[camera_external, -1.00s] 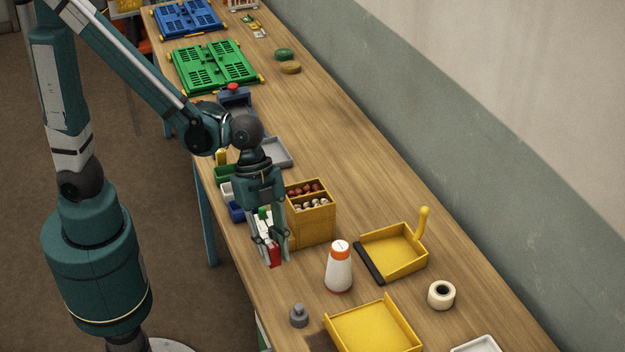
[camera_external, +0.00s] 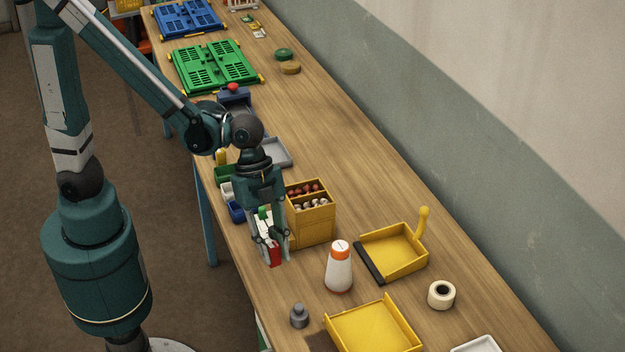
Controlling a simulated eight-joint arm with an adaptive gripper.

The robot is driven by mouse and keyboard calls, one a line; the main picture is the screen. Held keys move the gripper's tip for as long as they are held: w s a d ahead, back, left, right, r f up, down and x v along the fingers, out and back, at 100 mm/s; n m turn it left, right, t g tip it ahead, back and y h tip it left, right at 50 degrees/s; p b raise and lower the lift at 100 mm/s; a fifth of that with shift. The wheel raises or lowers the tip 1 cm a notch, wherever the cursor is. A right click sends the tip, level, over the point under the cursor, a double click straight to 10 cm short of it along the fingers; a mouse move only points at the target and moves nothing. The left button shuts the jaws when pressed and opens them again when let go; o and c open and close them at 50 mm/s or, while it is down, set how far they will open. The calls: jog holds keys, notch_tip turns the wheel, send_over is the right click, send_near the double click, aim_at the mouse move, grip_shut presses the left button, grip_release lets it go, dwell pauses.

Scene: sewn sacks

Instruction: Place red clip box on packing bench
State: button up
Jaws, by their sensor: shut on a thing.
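My gripper (camera_external: 271,252) points down near the front edge of the bench, left of the yellow divided box. It is shut on the red clip box (camera_external: 274,255), which shows as a small red patch between the fingers, with white beside it. The fingers hide much of the box. Its lower end is at or just above the bench top; I cannot tell whether it touches. The packing bench (camera_external: 360,165) is a long wooden table running from the upper left to the lower right.
Close by stand a yellow divided box (camera_external: 312,225) with red and white items, and a white bottle with an orange top (camera_external: 339,268). A yellow dustpan-like tray (camera_external: 395,252), a grey weight (camera_external: 299,316) and a yellow tray (camera_external: 372,330) lie nearer. Small bins (camera_external: 228,190) stand behind the gripper.

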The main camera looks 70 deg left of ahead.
aim_at(273, 244)
notch_tip(273, 244, up, 11)
jog(key=shift+r, duration=0.2)
jog(key=w+a+n+t, duration=0.1)
jog(key=w+a+n, duration=0.25)
jog(key=a, duration=0.75)
jog(key=w+a+n+t+y, duration=0.15)
jog(key=w+a, duration=0.35)
jog(key=a, duration=0.6)
jog(key=w+a+n, duration=0.3)
jog(key=w+a, duration=0.1)
jog(key=a, duration=0.7)
jog(key=s+a+n+y, duration=0.1)
jog(key=s+a+n, duration=0.25)
jog(key=a, duration=0.85)
jog(key=s+a+n+t+y, duration=0.15)
jog(key=s+a, duration=0.25)
jog(key=a, duration=0.8)
jog(key=s+a+n, duration=0.4)
jog(key=a, duration=0.8)
notch_tip(273, 244, down, 11)
jog(key=shift+d+f, duration=0.15)
jog(key=shift+d, duration=0.2)
jog(key=shift+f+b, duration=0.35)
jog(key=shift+f, duration=2.55)
